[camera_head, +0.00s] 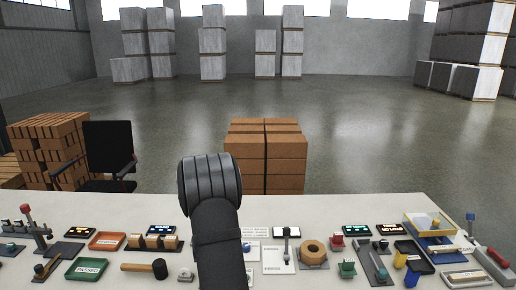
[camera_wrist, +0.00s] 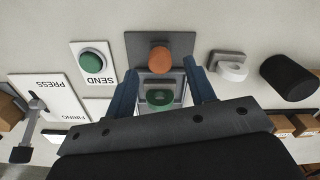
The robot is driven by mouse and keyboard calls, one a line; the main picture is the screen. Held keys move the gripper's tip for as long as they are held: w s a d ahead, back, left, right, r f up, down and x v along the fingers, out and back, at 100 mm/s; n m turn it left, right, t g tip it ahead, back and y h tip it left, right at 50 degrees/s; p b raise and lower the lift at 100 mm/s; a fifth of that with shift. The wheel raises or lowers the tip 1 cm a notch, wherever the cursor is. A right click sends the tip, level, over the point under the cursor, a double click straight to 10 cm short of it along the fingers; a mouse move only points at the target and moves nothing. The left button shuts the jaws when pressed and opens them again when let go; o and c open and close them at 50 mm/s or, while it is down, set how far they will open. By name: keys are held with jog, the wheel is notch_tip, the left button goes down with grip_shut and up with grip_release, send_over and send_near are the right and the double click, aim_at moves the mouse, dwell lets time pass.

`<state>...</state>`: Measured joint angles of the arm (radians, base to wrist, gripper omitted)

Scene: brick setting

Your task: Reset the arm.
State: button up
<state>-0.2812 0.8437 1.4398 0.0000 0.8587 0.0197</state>
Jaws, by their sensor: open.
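My gripper (camera_wrist: 160,68) is open in the wrist view, with its two blue fingers apart. Between and beyond the fingers lie a round green piece (camera_wrist: 160,98) on a grey base and an orange-brown round piece (camera_wrist: 160,58) on a dark plate. I see no object held, and I cannot tell whether the fingers touch anything. In the head view my dark arm rises at the middle of the table (camera_head: 340,207); the gripper itself is hidden there.
The head view shows a mallet (camera_head: 145,267), PASSED tray (camera_head: 87,268), hex nut (camera_head: 313,250), and yellow-edged tray (camera_head: 428,225).

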notch_tip(320, 180, up, 14)
notch_tip(320, 180, down, 18)
jog(key=shift+w+r, duration=0.15)
jog(key=shift+r, duration=0.1)
jog(key=shift+w+r, duration=0.15)
jog(key=shift+w, duration=0.7)
jog(key=shift+w+r, duration=0.1)
jog(key=shift+r, duration=0.8)
notch_tip(320, 180, up, 15)
jog(key=d+f+m, duration=0.3)
jog(key=d+f, duration=0.4)
jog(key=d, duration=0.4)
jog(key=shift+s+f, duration=0.25)
jog(key=shift+f, duration=0.15)
jog(key=shift+r, duration=0.15)
